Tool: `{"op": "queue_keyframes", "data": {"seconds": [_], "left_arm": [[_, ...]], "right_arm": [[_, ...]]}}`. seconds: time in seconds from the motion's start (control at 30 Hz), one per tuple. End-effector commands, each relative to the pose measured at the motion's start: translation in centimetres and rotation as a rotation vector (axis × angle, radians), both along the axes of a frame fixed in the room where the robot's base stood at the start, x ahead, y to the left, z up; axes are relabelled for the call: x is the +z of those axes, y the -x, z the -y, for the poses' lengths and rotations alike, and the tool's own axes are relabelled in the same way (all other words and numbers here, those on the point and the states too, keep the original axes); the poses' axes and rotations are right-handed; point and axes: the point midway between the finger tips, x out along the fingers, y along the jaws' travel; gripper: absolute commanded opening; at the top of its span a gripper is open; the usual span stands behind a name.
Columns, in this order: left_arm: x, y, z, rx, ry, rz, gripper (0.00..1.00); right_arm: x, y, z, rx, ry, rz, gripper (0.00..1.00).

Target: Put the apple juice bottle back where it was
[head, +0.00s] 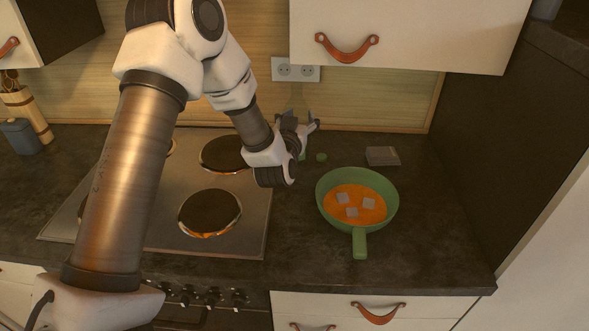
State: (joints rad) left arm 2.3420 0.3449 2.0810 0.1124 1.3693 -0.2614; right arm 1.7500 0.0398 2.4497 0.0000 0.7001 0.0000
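My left gripper (303,124) is over the back of the counter, between the stove and the green pan, close to the back wall. A pale, see-through shape, which looks like the apple juice bottle (300,100), rises behind its fingers. A bit of green shows just below the gripper. The wrist hides most of this spot, so I cannot tell whether the fingers grip the bottle or whether it rests on the counter. My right gripper is not in view.
A green pan (327,180) holds orange liquid and several grey cubes, its handle pointing to the front. A grey block (382,156) lies behind it. The stove (253,233) is on the left. A cabinet (420,30) hangs above. The counter's right front is clear.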

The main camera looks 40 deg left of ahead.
Motion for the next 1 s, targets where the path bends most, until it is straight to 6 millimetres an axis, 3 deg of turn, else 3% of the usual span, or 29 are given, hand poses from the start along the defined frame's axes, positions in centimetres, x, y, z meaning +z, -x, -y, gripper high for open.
{"op": "queue_keyframes", "data": {"seconds": [0.1,0.4,0.8,0.83,0.9,1.0], "left_arm": [[-2.7,0.0,0.1,-0.003,-0.002,-0.006,0.0],[-7.7,0.0,0.1,-0.002,-0.002,-0.004,0.0],[-8.9,0.0,0.1,-0.002,0.0,0.001,0.0],[-8.8,0.0,0.1,-0.002,0.0,-0.001,0.71],[-8.7,0.0,0.1,-0.002,0.0,-0.001,0.96],[-8.7,0.0,0.1,-0.002,0.0,-0.001,0.97]], "right_arm": [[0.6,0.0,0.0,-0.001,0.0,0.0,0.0],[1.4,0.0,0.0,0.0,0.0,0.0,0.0],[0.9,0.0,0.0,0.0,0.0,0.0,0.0],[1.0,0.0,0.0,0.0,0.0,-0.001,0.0],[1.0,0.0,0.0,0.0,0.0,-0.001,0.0],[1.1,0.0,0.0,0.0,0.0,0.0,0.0]]}}
